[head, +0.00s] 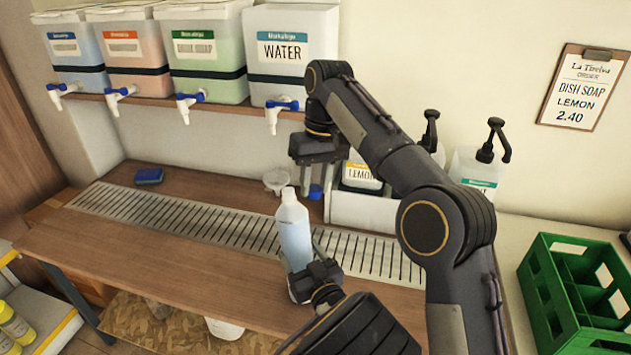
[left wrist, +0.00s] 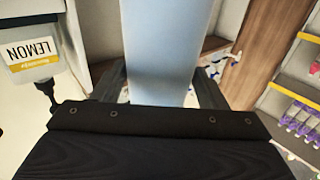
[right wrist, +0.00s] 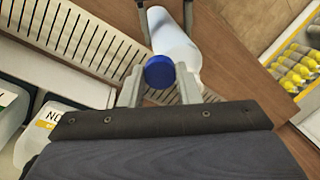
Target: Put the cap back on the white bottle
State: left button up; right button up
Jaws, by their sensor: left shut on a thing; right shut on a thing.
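The white bottle (head: 294,232) stands upright over the front of the slatted drain, its narrow neck uncapped. My left gripper (head: 312,272) is shut around its lower body; the bottle also fills the middle of the left wrist view (left wrist: 160,50). My right gripper (head: 317,182) points down and is shut on the blue cap (head: 316,192). The cap sits to the right of the bottle's neck in the head view, apart from it. In the right wrist view the cap (right wrist: 159,72) is between the fingertips and hides part of the bottle (right wrist: 174,38).
Several drums with taps, including the water drum (head: 290,50), stand on a shelf behind. A blue sponge (head: 149,176) lies at the back left. Pump bottles, including a lemon one (head: 362,174), stand behind my right arm. A green crate (head: 570,295) is at the right.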

pick_arm(q)
jog(key=shift+s+a+f+b, duration=0.1)
jog(key=shift+s+f+b, duration=0.05)
jog(key=shift+f+b, duration=0.5)
pick_arm(e)
jog(key=shift+f, duration=0.75)
dwell(0.4)
pick_arm(q)
jog(key=o, duration=1.5)
jog(key=shift+w, duration=0.2)
jog(key=shift+c, duration=0.2)
pick_arm(e)
jog(key=shift+w+f, duration=0.1)
jog(key=shift+w, duration=0.1)
pick_arm(q)
jog(key=shift+r, duration=0.25)
pick_arm(e)
jog(key=shift+s, duration=0.1)
pick_arm(q)
jog(key=b+v, duration=0.1)
jog(key=v, duration=1.1)
pick_arm(e)
jog(key=shift+f, duration=0.6)
pick_arm(q)
jog(key=shift+r, duration=0.1)
